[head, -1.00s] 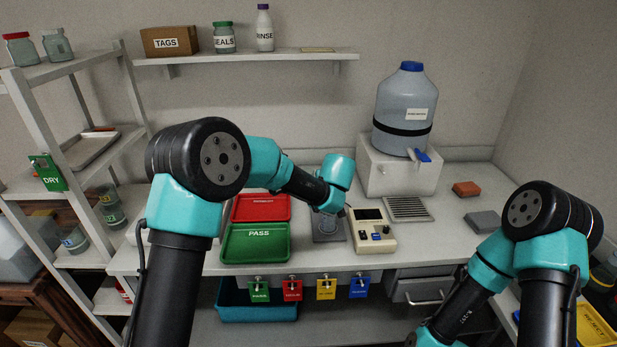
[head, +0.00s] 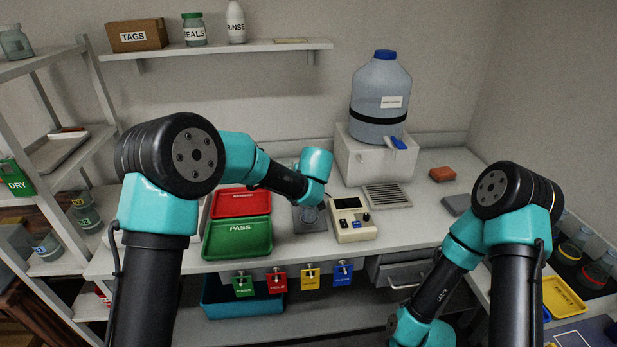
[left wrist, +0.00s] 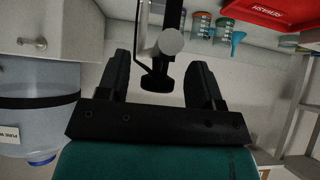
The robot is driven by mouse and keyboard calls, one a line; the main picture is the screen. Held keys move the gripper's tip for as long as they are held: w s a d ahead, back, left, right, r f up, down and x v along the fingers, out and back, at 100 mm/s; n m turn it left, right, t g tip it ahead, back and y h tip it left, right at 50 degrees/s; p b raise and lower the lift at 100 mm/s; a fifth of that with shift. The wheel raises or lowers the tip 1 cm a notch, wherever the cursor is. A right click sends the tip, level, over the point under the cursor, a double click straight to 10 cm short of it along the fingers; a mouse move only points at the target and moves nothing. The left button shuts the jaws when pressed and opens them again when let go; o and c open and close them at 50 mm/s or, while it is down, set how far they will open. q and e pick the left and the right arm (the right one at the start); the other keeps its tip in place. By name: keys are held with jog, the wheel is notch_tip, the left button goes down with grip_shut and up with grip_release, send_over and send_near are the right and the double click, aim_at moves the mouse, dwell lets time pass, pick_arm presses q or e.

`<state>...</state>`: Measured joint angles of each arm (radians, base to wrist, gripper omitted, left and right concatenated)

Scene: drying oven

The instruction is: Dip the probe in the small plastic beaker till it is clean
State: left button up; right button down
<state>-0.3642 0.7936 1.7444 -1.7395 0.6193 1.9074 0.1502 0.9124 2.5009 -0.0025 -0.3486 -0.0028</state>
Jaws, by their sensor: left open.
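My left arm reaches over the bench in the head view, its teal wrist hiding the gripper there. In the left wrist view my left gripper (left wrist: 158,62) is open, with a black knob (left wrist: 156,80) and a grey rod end (left wrist: 171,41) showing between its fingers. I cannot tell whether the knob is part of the probe or its stand, or whether the fingers touch it. Below that wrist in the head view is a dark grey plate (head: 310,224) with a small clear vessel (head: 310,213), possibly the plastic beaker. A cream meter (head: 352,220) stands beside it. My right gripper is out of view.
Green (head: 238,240) and red (head: 243,203) trays lie left of the plate. A blue-capped jug (head: 380,95) stands on a white block behind, with a drain grille (head: 387,196) in front. A grey block (head: 456,205) and a yellow tray (head: 564,297) are at right.

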pick_arm(q)
jog(key=v, duration=1.7)
jog(key=shift+s, duration=0.25)
jog(key=s+a+f+g+h, duration=0.1)
jog(key=s+a+f+g, duration=0.1)
jog(key=f, duration=0.6)
jog(key=s+a+f+m+g+h, duration=0.1)
jog(key=s+a+f+g, duration=0.2)
jog(key=f, duration=0.6)
jog(key=s+a+f+g, duration=0.2)
jog(key=s+a+f, duration=0.2)
jog(key=f, duration=0.5)
jog(key=shift+s+a+f+m+g+h, duration=0.2)
jog(key=shift+s+m+g+h, duration=0.1)
jog(key=shift+s+g+h, duration=0.1)
jog(key=s+a+f+h, duration=0.1)
jog(key=s+a+f, duration=0.5)
jog(key=s+f, duration=0.3)
jog(key=s+a+f+n+h, duration=0.1)
jog(key=s+a+f, duration=0.6)
jog(key=s+f, duration=0.2)
jog(key=shift+s+a+f+n, duration=0.2)
jog(key=shift+s+f+n, duration=0.05)
jog(key=shift+n, duration=0.05)
